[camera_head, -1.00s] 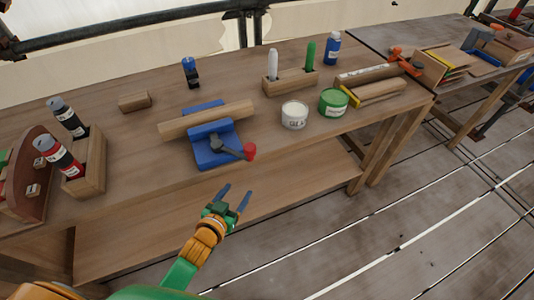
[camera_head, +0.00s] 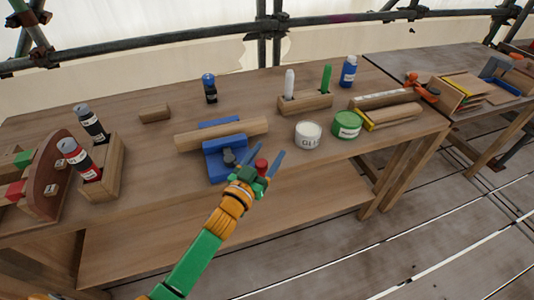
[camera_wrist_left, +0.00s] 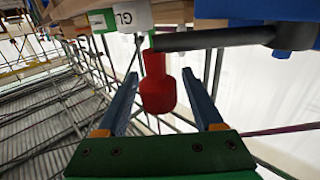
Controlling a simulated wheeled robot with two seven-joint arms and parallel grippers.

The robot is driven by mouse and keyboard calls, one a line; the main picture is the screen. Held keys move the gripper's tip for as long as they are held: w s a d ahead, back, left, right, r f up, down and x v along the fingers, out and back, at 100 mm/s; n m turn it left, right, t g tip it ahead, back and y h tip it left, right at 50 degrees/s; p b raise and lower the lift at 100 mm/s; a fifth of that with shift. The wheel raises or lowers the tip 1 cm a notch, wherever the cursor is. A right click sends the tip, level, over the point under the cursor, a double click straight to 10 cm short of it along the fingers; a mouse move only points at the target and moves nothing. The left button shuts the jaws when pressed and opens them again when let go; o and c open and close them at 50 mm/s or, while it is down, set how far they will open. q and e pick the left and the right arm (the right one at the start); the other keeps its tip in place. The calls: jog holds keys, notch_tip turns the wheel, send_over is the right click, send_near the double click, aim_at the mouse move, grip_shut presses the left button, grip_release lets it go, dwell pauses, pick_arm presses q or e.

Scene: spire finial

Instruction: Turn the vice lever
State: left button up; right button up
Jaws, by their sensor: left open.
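The blue vice (camera_head: 215,168) stands at the bench's front edge with a wooden bar (camera_head: 243,132) lying in its jaws. Its grey lever (camera_wrist_left: 215,38) ends in a red knob (camera_head: 261,166). My left gripper (camera_head: 266,160) is open at the knob, with one blue finger to each side of it in the head view. In the left wrist view the red knob (camera_wrist_left: 158,88) lies between the two open fingers, with gaps to both. Part of the lever is hidden behind my gripper in the head view. My right gripper is not in view.
A white tin (camera_head: 308,135) and a green tin (camera_head: 347,125) stand right of the vice. A wooden holder with markers (camera_head: 305,103) is behind them. A holder with bottles (camera_head: 104,170) stands at left. The bench front is open floor.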

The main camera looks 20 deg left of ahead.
pick_arm(q)
grip_shut()
dwell(1.4)
